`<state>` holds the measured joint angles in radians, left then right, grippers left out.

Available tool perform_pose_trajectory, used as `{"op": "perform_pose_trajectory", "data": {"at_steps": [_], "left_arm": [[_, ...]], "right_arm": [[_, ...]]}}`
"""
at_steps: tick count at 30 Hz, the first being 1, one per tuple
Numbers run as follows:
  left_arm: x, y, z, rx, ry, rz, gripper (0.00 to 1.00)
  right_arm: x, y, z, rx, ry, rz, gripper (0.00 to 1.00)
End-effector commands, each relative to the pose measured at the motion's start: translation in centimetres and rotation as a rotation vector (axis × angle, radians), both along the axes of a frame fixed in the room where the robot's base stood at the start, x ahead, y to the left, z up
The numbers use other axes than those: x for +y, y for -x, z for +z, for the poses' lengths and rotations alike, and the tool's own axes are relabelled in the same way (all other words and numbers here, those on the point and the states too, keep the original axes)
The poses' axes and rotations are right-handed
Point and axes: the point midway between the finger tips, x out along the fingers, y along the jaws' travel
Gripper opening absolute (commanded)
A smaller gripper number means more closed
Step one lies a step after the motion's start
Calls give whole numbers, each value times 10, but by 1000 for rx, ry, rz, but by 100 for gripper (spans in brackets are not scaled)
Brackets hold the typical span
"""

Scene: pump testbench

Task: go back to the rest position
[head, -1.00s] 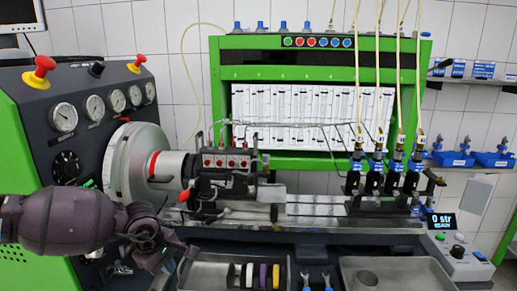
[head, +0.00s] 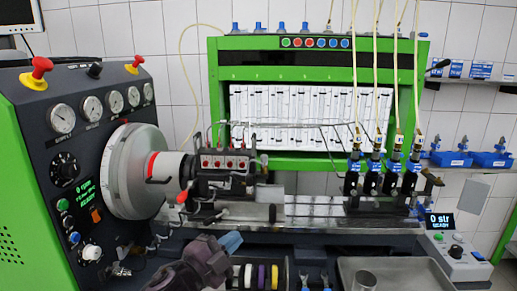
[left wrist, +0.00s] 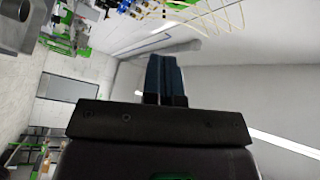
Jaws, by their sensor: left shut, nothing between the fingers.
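My left gripper (head: 229,242) is low in the middle of the head view, in front of the test bench and over the left part of the tool tray. Its blue fingers point up and to the right. In the left wrist view the two blue fingers (left wrist: 161,78) lie side by side, shut with nothing between them. The gripper touches nothing that I can see. My right gripper is in neither view.
The pump (head: 225,163) sits on the bench rail beside the large round drive wheel (head: 135,172). A small control box (head: 462,262) is at the right.

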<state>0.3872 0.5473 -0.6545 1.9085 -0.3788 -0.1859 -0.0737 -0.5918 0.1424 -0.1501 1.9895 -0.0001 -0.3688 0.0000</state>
Motion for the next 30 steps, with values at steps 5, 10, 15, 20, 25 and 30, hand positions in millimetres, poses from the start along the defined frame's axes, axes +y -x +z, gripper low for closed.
{"op": "perform_pose_trajectory", "data": {"at_steps": [5, 10, 15, 20, 25, 30], "left_arm": [[47, 10, -48, 302, 264, 159, 0], [92, 34, -100, 521, 459, 303, 0], [137, 72, -151, 672, 611, 441, 0], [177, 121, -199, 770, 710, 584, 0], [208, 183, -248, 863, 757, 734, 0], [214, 231, -278, 940, 769, 809, 0]], "right_arm": [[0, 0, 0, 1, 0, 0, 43], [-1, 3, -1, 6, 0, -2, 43], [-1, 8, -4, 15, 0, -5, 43], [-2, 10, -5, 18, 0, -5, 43], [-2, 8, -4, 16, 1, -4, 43], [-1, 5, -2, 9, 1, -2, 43]]}}
